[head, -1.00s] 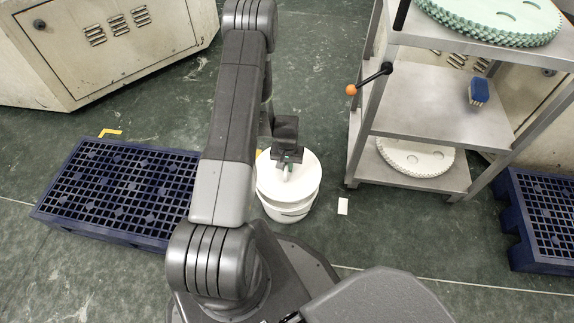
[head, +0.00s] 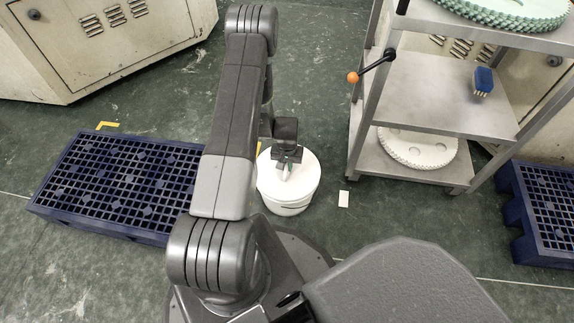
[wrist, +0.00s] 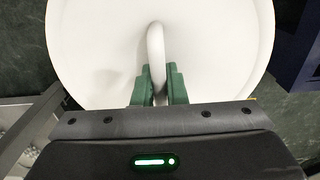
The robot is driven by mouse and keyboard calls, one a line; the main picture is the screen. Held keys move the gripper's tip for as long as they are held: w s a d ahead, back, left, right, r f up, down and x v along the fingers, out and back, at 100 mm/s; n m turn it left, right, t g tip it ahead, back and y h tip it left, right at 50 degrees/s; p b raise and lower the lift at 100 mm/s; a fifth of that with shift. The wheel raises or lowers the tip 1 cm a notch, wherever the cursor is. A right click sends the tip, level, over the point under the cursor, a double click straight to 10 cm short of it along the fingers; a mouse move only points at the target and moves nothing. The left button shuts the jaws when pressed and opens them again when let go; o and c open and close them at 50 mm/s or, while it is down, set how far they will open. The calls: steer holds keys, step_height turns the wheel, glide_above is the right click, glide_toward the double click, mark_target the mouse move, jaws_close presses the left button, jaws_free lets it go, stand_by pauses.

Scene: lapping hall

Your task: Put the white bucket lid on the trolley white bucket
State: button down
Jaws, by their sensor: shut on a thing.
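My gripper (head: 287,164) is shut on the upright loop handle of the white bucket lid (head: 306,172). In the wrist view the green fingertips (wrist: 159,76) pinch the handle from both sides, and the round white lid (wrist: 90,50) fills the upper part. The white bucket (head: 288,211) is directly under the lid in the head view, and only a low strip of its side shows. The lid looks level and lies over the bucket's mouth. The rim is hidden, so I cannot tell whether the lid is fully seated.
A metal shelf trolley (head: 440,105) stands right of the bucket, with a lever with an orange knob (head: 352,77) sticking out. A blue pallet (head: 115,185) lies left and another (head: 545,210) far right. A small white card (head: 343,199) lies on the green floor.

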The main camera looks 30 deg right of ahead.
steer(key=shift+f+b, duration=0.55)
steer(key=shift+f, duration=0.05)
steer(key=c, duration=1.4)
jaws_free()
step_height(320, 180, up, 14)
steer(key=p, duration=0.4)
